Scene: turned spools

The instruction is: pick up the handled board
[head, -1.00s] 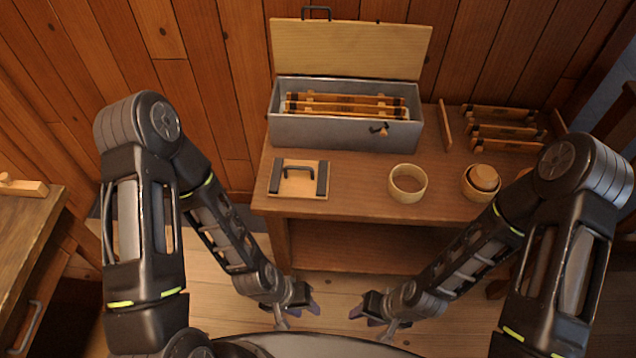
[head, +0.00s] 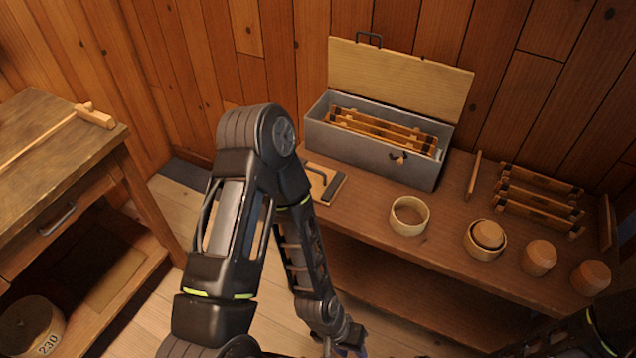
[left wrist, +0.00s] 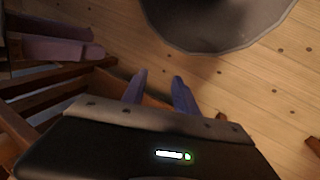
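The handled board (head: 329,186) is a small light wooden board with a dark handle and dark end strip. It lies flat on the workbench's left end in the head view, partly hidden behind my left arm. My left gripper (head: 345,350) is low at the bottom of the head view, in front of the bench and apart from the board. In the left wrist view its two fingers (left wrist: 158,90) stand apart with nothing between them. My right gripper is not in view; only a dark part of my right arm shows at the lower right.
A grey metal box (head: 370,155) with its lid up holds several wooden pieces behind the board. A wooden ring (head: 409,215), a cup (head: 484,239) and round blocks (head: 538,257) stand to the right. Another table (head: 60,150) is at the left.

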